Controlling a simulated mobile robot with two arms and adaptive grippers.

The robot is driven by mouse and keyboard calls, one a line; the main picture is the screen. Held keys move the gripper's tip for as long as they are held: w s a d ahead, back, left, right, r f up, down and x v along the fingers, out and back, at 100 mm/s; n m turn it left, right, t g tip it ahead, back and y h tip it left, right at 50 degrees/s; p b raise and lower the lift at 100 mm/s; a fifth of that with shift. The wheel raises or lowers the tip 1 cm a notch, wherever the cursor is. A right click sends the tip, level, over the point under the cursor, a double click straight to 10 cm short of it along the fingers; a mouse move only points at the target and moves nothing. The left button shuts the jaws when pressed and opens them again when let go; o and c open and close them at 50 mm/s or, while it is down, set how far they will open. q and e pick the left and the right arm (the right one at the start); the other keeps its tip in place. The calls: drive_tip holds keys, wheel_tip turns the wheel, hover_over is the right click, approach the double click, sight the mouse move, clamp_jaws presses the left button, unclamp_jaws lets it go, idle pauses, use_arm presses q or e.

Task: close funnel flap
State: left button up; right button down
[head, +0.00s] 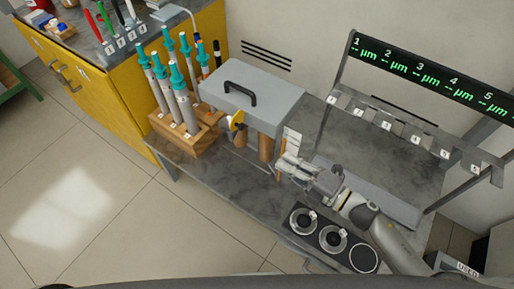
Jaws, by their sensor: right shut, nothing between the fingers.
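My right gripper (284,165) is in the middle of the head view, its arm coming in from the lower right. It is shut and empty. Its fingertips are close to a small upright white plate (292,139), which may be the funnel flap; I cannot tell whether they touch. Just left of the plate is a grey box (268,108) with a black handle on its lid (240,93). A yellow round part (236,120) shows on its front. The gripper hides part of the area behind it. My left gripper is not in view.
A wooden block (190,140) holds several teal-topped tools left of the box. A frame with a numbered µm display (420,68) stands at the right. The bench between block and panel (235,185) is clear.

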drive_tip(key=p, duration=0.2)
approach(233, 127)
drive_tip(key=x, duration=0.4)
drive_tip(key=shift+w+a, duration=0.25)
drive_tip(key=shift+a, duration=0.15)
